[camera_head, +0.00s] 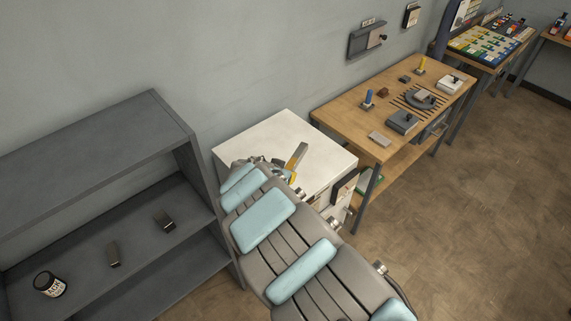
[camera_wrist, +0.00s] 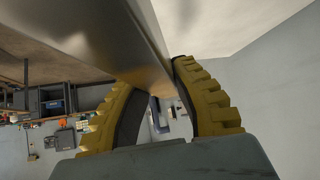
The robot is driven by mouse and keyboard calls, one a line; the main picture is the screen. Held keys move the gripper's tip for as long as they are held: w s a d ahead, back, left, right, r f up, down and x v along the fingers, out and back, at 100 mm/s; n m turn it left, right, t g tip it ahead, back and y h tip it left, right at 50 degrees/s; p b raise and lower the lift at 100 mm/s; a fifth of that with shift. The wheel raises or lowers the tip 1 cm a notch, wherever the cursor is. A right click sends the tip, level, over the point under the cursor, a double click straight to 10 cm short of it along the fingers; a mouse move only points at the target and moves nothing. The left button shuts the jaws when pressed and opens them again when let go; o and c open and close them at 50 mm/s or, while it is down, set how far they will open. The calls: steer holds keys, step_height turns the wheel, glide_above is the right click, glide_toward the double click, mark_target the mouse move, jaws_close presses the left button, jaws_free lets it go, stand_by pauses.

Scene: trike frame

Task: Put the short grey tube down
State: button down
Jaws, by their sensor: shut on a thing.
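The short grey tube (camera_wrist: 115,40) is a smooth metallic bar that crosses the upper part of the wrist view. My gripper (camera_wrist: 153,75) is shut on it, with one yellow ribbed finger on each side. In the head view, the tube (camera_head: 298,155) sticks up at a tilt from my gripper (camera_head: 291,173), in front of the white cabinet top (camera_head: 277,130). My arm hides part of the gripper and the cabinet's near left. I cannot tell whether the tube touches the cabinet top.
A dark grey shelf unit (camera_head: 95,135) at the left holds a labelled can (camera_head: 50,284) and two small dark pieces, one nearer (camera_head: 113,254) and one farther (camera_head: 164,221). A wooden workbench (camera_head: 345,112) with tools stands right of the cabinet. The visible cabinet top is otherwise bare.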

steer(key=shift+s+r+p, duration=0.25)
steer(key=shift+s+p, duration=0.35)
steer(key=shift+p, duration=0.15)
